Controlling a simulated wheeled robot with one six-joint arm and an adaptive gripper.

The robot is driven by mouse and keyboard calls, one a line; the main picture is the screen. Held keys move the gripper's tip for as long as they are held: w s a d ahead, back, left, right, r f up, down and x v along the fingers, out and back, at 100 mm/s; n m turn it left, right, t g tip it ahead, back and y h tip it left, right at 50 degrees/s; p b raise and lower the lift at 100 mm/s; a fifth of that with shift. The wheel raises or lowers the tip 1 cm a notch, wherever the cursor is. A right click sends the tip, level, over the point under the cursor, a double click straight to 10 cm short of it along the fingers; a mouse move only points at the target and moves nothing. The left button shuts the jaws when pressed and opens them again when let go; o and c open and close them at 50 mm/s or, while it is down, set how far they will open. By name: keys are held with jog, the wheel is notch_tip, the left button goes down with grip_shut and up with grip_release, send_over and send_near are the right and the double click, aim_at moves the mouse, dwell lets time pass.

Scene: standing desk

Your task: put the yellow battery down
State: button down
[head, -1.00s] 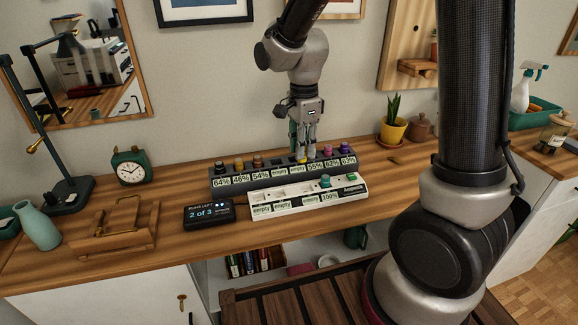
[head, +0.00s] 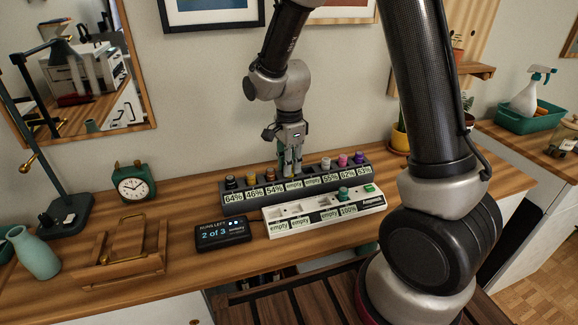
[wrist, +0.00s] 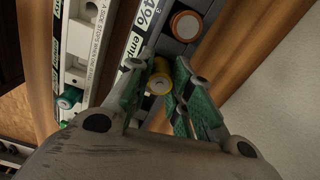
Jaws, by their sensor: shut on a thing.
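My gripper (head: 291,168) is at the dark battery rack (head: 226,189), above the left of its two slots labelled "empty", just right of the 54% slot. In the wrist view its green fingers (wrist: 157,95) are shut on the yellow battery (wrist: 158,84). The battery's round end shows between the fingertips, beside an "empty" label and near the orange-topped battery (wrist: 187,25). In the head view the fingers mostly hide the yellow battery. I cannot tell whether its lower end is inside the slot.
A white charger (head: 318,213) with a green battery (head: 343,193) stands in front of the rack. Batteries stand on both sides of the gripper, the nearest right one white-topped (head: 326,163). A black display (head: 222,232) reads "2 of 3". An alarm clock (head: 134,183) stands left.

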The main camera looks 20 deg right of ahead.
jog(key=shift+f, duration=0.45)
jog(key=c, duration=1.3)
grip_release()
jog(key=shift+f, duration=0.1)
notch_tip(320, 180, up, 12)
jog(key=f, duration=0.1)
jog(key=s+d+r+n+t, duration=0.2)
jog(key=s+d+r+n, duration=0.5)
jog(key=s+d+r, duration=0.25)
jog(key=s+d+r+n+t, duration=0.1)
jog(key=s+d+n, duration=0.1)
jog(key=s+n, duration=0.2)
jog(key=s+d+r+n+t, duration=0.1)
jog(key=s+d+n, duration=0.2)
jog(key=s+n, duration=0.2)
jog(key=s, duration=0.3)
jog(key=shift+s+d+r, duration=0.15)
jog(key=shift+s+d, duration=0.1)
jog(key=shift+s, duration=0.05)
